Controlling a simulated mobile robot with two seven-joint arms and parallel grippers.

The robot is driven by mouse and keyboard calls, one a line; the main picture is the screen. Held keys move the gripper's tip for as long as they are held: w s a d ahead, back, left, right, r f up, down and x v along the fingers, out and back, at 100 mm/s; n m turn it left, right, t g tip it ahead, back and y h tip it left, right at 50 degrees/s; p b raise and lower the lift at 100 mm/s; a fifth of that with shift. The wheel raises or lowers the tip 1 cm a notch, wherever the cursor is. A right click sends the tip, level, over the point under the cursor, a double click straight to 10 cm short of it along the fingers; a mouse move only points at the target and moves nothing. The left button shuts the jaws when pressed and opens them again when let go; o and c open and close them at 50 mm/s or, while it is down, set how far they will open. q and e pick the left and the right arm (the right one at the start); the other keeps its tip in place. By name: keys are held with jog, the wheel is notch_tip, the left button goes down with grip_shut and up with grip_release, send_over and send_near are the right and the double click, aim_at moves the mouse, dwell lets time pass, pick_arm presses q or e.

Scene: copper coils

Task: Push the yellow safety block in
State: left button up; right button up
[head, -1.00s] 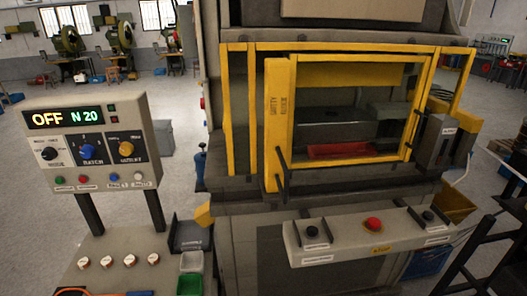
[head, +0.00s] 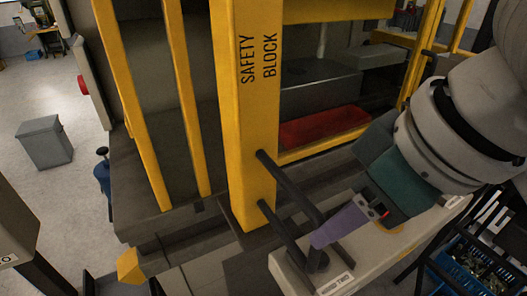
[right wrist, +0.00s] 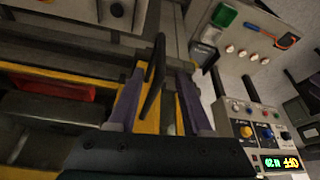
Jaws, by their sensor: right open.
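The yellow safety block (head: 250,110) is an upright post with its name in black letters, standing at the front left of the press opening. A dark handle (head: 290,190) sticks out from its lower part. My right gripper (head: 318,240) has come in from the right, its purple finger at the handle's outer end. In the right wrist view my open right gripper (right wrist: 160,97) has the dark handle (right wrist: 154,75) between its two purple fingers, with yellow of the block (right wrist: 150,112) behind. I cannot tell whether a finger touches the handle. My left gripper is not in view.
A button console (head: 340,270) lies below the handle, partly under my right arm. A red part (head: 322,127) sits inside the press. Yellow frame posts (head: 185,95) stand left of the block. The control panel (right wrist: 255,125) shows in the right wrist view.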

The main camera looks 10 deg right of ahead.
aim_at(304, 263)
jog(key=p+x, duration=0.1)
jog(key=x, duration=0.8)
jog(key=shift+s+f, duration=0.1)
jog(key=shift+f, duration=0.3)
grip_shut()
dwell(1.0)
